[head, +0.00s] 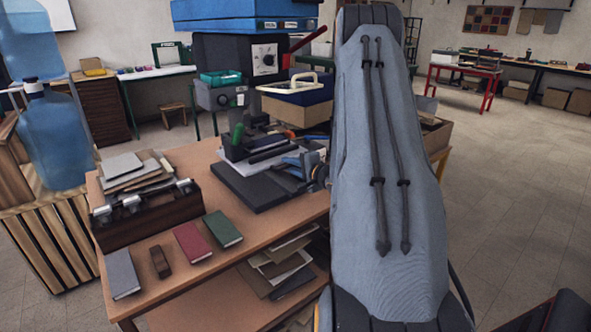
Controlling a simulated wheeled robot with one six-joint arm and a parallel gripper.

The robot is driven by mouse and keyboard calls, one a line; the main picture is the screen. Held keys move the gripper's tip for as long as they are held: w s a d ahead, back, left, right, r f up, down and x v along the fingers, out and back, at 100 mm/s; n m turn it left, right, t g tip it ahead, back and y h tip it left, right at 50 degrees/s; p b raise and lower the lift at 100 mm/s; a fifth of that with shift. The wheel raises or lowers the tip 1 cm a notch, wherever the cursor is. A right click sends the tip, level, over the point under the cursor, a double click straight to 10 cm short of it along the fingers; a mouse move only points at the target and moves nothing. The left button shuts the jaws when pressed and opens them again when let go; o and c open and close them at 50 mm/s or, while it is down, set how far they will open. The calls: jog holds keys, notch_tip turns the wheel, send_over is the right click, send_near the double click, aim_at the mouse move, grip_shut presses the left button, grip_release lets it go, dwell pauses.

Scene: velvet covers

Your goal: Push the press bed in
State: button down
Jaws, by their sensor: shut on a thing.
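The press bed (265,192) is a flat dark slab at the middle of the wooden table, sticking out toward the front of a small press. A white sheet and dark parts with a green handle (237,133) lie at its back. My gripper (293,167), with blue and grey parts, is low at the bed's right side. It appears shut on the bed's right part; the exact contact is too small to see. My grey arm hides the area to the right of the gripper.
Books in grey, red (193,242) and green (222,229) lie along the table's (175,269) front. A dark wooden box (147,221) with metal rods stands at the left. A large blue-topped machine (262,55) and a cardboard box (296,110) stand behind. Open floor is at the right.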

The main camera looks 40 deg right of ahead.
jog(key=shift+a+f, duration=0.15)
jog(key=shift+f, duration=0.35)
jog(key=c, duration=1.8)
grip_release()
jog(key=shift+w+r, duration=0.1)
jog(key=shift+r, duration=0.15)
jog(key=shift+b+v, duration=0.5)
jog(key=shift+v, duration=3.35)
